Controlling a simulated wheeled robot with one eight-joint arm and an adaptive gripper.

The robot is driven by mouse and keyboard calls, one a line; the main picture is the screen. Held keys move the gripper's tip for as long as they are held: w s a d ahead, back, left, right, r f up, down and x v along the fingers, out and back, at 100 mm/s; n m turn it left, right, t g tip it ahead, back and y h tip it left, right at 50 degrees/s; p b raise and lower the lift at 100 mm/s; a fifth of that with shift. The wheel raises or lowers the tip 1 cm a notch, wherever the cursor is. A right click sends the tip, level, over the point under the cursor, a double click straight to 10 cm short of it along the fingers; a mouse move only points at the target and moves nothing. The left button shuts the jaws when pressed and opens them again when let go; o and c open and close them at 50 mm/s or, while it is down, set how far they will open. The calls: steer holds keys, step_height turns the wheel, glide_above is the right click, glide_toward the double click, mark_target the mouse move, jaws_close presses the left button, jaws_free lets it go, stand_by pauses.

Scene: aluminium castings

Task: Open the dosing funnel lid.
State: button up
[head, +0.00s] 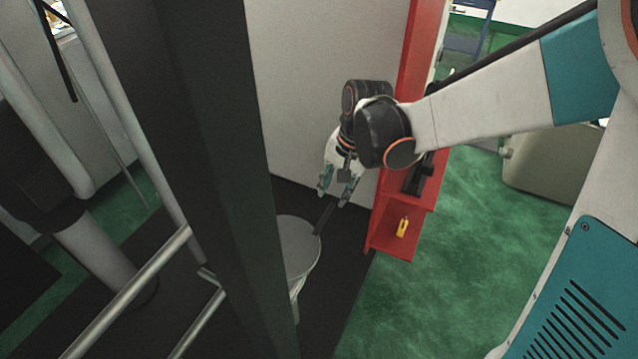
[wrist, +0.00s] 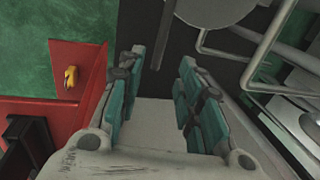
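The dosing funnel's round grey lid (head: 300,245) lies over the top of a pale funnel body (head: 296,290), partly hidden by a dark post. A dark bar-like handle (head: 325,218) sticks out from the lid's edge toward my gripper (head: 335,194). In the wrist view the lid (wrist: 212,9) is cut off at the top, and the handle (wrist: 162,38) points down toward the gap between my fingers (wrist: 160,62). My gripper is open, its fingers apart on either side of the handle's end in that picture. Nothing is gripped; I cannot tell the depth between fingers and handle.
A dark post (head: 215,170) stands left of the funnel, with metal rails (head: 130,290) beside it. A red shelf unit (head: 392,240) holding a small yellow item (head: 402,227) stands close to the right of my gripper. Green floor (head: 460,270) is open further right.

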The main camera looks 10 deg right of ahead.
mark_target(328, 211)
steer(key=f, duration=0.2)
steer(key=a+f+b, duration=0.1)
steer(key=f, duration=0.2)
steer(key=f+b, duration=0.1)
steer(key=f, duration=0.2)
steer(key=shift+w+a, duration=0.15)
steer(key=shift+w, duration=0.25)
jaws_close()
